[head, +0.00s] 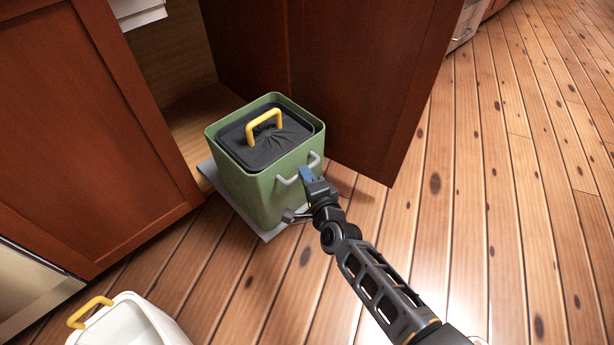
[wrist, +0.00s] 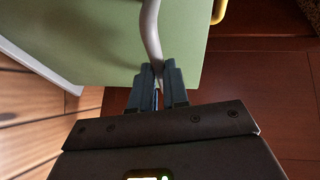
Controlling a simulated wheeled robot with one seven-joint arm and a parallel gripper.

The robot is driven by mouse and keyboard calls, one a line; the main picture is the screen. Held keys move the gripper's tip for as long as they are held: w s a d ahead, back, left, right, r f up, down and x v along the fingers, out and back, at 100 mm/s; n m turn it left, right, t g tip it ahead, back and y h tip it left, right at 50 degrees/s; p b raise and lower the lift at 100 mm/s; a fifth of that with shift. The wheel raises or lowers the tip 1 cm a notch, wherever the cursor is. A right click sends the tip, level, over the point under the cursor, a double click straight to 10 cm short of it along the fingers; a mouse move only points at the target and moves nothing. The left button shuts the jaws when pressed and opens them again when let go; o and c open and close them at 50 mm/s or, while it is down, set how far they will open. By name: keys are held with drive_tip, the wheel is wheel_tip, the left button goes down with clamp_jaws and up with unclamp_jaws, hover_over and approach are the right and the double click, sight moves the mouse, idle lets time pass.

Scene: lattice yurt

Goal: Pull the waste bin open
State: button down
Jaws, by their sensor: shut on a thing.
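The waste bin (head: 255,195) is a green square tub with a black liner (head: 270,140) and a yellow handle (head: 264,122) on top. It stands upright on a light grey sliding tray (head: 228,200), out in front of the cabinet opening. A pale grey bar handle (head: 288,182) is on its front face. My gripper (head: 308,175) is shut on this handle at its right part. In the wrist view, the handle (wrist: 150,32) runs between my fingertips (wrist: 158,75), with the green wall (wrist: 90,45) behind it.
Reddish-brown cabinet doors stand at left (head: 80,130) and right (head: 340,80) of the opening (head: 175,80). A white container (head: 130,322) with a yellow handle is at the lower left. The plank floor (head: 500,200) at right is clear.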

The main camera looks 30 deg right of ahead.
drive_tip(key=c, duration=1.1)
unclamp_jaws()
drive_tip(key=shift+s+a+r+p, duration=0.15)
drive_tip(key=shift+s+p, duration=0.3)
drive_tip(key=shift+s, duration=0.8)
drive_tip(key=shift+s+a+r+p, duration=0.1)
drive_tip(key=shift+s+r+p, duration=0.3)
drive_tip(key=shift+s, duration=0.9)
drive_tip(key=shift+s+a+r+p, duration=0.1)
drive_tip(key=shift+s+p, duration=0.45)
drive_tip(key=shift+s, duration=0.7)
